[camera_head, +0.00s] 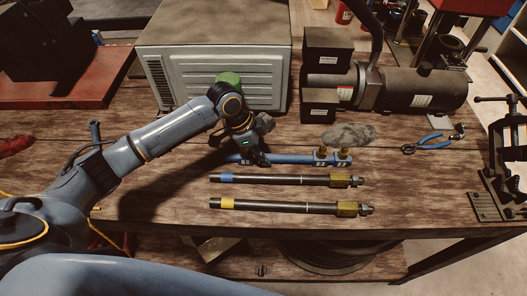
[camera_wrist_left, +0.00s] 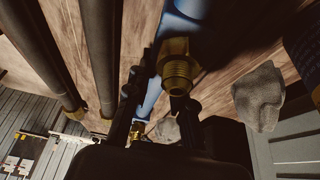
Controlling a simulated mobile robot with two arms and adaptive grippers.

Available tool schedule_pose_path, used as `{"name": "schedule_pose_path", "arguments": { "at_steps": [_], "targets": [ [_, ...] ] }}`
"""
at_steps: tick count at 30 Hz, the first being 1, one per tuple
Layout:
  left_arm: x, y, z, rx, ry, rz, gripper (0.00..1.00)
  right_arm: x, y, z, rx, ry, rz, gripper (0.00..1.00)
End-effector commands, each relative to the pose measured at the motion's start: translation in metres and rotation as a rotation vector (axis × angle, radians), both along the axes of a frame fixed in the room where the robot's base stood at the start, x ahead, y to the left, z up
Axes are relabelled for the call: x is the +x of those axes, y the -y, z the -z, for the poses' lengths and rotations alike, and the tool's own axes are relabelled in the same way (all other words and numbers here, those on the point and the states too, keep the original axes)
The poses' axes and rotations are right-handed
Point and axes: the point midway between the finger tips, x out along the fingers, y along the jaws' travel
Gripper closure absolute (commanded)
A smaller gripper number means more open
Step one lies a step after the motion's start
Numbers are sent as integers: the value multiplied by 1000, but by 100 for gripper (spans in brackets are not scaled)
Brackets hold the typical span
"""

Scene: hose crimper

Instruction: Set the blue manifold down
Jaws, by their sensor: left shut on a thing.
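The blue manifold (camera_head: 295,159) is a blue bar with brass fittings near its right end, lying level over the wooden bench behind two black hoses. My left gripper (camera_head: 256,158) is shut on it near its left end, fingers pointing down. In the left wrist view the manifold (camera_wrist_left: 187,9) shows behind the fingers, with a threaded brass fitting (camera_wrist_left: 177,68) between them. I cannot tell whether its underside touches the bench. The gripper hides part of its left side. My right gripper is not in view.
A hose with a blue band (camera_head: 285,179) and one with a yellow band (camera_head: 285,206) lie close in front. A grey metal box (camera_head: 215,60) stands behind. Bare bench (camera_head: 430,190) shows at right.

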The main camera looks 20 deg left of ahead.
Motion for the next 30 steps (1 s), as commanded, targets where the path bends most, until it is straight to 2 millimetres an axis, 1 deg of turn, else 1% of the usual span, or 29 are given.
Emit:
{"name": "schedule_pose_path", "arguments": {
  "at_steps": [1, 4, 5, 6, 8, 16, 20, 23, 30],
  "targets": [
    [1, 1, -2, -5, 5, 0, 100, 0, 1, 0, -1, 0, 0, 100],
    [1, 1, 0, -4, 4, 0, 100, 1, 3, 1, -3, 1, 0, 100],
    [0, 0, 2, 0, 0, 0, 73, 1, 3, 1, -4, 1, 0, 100],
    [0, 0, 2, 0, 0, 0, 65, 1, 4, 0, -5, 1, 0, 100],
    [0, 0, 2, 0, 0, 0, 54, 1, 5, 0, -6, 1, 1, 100],
    [0, 0, 2, 0, 0, 0, 54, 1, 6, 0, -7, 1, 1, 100],
    [0, -2, -4, 0, 2, -1, 54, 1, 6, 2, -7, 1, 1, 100],
    [-1, -8, -17, 0, 4, -2, 54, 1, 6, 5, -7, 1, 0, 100],
    [-6, -27, -65, 0, 5, -1, 54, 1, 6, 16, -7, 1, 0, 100]
  ]
}}
